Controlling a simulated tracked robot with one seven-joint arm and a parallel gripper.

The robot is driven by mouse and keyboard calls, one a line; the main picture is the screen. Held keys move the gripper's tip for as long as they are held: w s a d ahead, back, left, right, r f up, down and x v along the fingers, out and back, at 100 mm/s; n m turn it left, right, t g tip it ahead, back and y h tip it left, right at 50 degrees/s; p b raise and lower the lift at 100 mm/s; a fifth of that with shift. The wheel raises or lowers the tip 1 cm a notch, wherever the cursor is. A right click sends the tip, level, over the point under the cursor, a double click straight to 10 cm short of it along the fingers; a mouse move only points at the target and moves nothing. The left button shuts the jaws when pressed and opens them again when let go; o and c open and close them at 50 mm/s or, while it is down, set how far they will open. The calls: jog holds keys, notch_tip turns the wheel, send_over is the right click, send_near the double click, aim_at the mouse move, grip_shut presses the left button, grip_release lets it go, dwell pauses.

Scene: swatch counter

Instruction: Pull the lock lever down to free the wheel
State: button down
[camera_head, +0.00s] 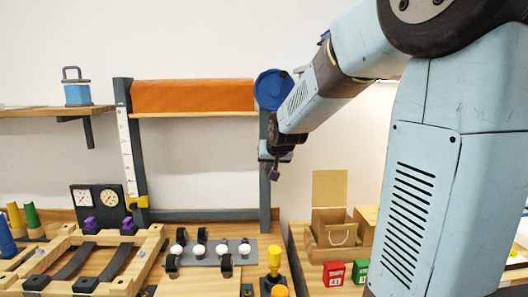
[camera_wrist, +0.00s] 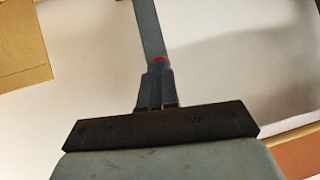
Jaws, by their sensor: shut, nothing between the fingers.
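The blue wheel (camera_head: 272,88) is at the top right of the dark frame, beside the end of the orange roll (camera_head: 193,96). My arm passes close to its right edge in the picture. My gripper (camera_head: 273,172) is below the wheel, in front of the frame's right post (camera_head: 265,205). In the wrist view its fingers (camera_wrist: 158,88) are together and empty, in line with a grey post (camera_wrist: 149,28). A small red spot (camera_wrist: 159,59) shows just beyond the fingertips; I cannot tell whether it is part of the lock lever. I cannot make out the lever otherwise; contact is unclear.
A cardboard box (camera_head: 330,226) stands right of the frame, behind red (camera_head: 334,273) and green (camera_head: 361,270) blocks. A yellow-topped joystick (camera_head: 274,262) and a panel with white knobs (camera_head: 212,257) are on the counter below. A blue lantern (camera_head: 77,92) sits on the left shelf.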

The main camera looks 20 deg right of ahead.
jog(key=shift+s+a+f, duration=0.1)
jog(key=shift+s+f, duration=0.05)
jog(key=shift+f, duration=0.75)
jog(key=shift+r, duration=0.1)
jog(key=shift+r, duration=0.7)
jog(key=s+a+r, duration=0.1)
jog(key=s+r, duration=0.2)
jog(key=s, duration=0.8)
jog(key=s+a+r, duration=0.1)
jog(key=s+r, duration=0.1)
jog(key=s, duration=1)
jog(key=shift+a+r, duration=0.3)
jog(key=shift+r, duration=0.1)
